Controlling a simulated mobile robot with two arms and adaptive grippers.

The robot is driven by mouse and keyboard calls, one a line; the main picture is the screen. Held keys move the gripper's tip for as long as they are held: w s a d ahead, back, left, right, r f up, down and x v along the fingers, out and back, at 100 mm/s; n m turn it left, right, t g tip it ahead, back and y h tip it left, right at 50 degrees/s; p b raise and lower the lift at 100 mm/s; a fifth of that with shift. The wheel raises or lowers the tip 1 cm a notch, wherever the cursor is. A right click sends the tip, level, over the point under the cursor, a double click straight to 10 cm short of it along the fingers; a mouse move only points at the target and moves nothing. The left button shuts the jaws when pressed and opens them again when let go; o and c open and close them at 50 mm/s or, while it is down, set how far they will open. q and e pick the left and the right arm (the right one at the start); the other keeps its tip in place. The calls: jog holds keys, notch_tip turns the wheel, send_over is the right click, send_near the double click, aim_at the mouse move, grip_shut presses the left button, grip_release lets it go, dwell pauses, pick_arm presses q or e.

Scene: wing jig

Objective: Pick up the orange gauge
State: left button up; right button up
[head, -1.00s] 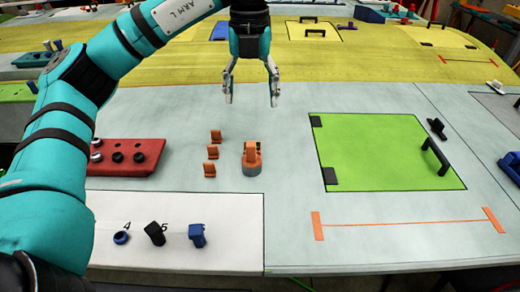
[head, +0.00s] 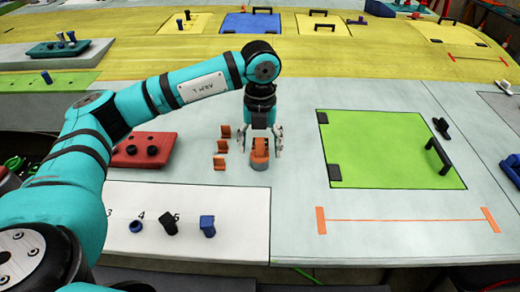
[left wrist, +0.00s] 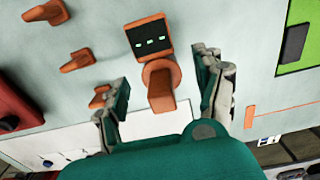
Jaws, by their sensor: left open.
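The orange gauge (head: 260,160) stands on the light grey surface, left of the green panel. In the left wrist view the gauge (left wrist: 160,83) shows a dark display with green marks and a rounded orange part. My left gripper (head: 260,148) points down over the gauge. Its fingers are open, one on each side of it, and in the left wrist view the open gripper (left wrist: 163,80) has a gap on both sides. The hand partly hides the gauge's upper part in the head view.
Several small orange clips (head: 221,146) stand just left of the gauge. A red block (head: 146,138) with dark knobs is further left. A white panel (head: 230,230) with small blue and black parts lies in front. The green panel (head: 390,150) with a black handle is to the right.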

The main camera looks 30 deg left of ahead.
pick_arm(q)
jog(key=shift+f, duration=0.6)
jog(key=shift+r, duration=0.1)
grip_shut()
